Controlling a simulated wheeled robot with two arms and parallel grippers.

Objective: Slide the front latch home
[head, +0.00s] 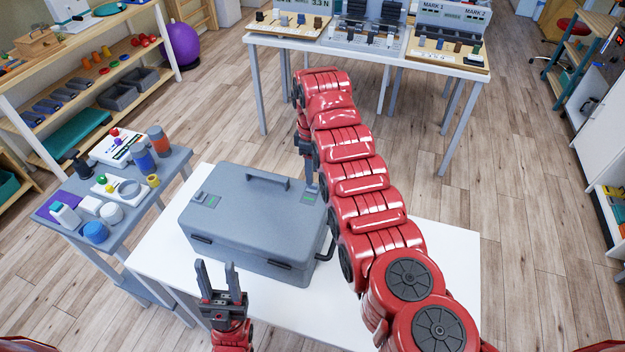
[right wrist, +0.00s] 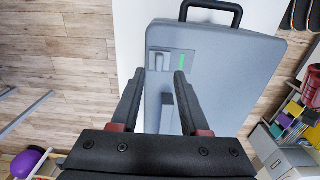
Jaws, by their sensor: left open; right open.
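A closed grey case (head: 240,225) lies on a white table. Its lid has a small latch plate with a green mark at the left (head: 206,200) and another at the right (head: 308,198). The right wrist view shows one latch plate (right wrist: 172,62) with a grey slider beside the green mark. My right gripper (head: 308,158) is open above the case's far right edge. In its wrist view, a grey upright tab (right wrist: 168,108) stands between the open fingers (right wrist: 157,88); contact cannot be told. My left gripper (head: 218,268) is open and empty before the case's near side.
A dark handle (head: 267,179) stands on the lid, and a black handle (head: 328,248) sits on the right side. A small grey table (head: 130,215) with bottles and jars stands at the left. The white table (head: 448,262) is clear at the right.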

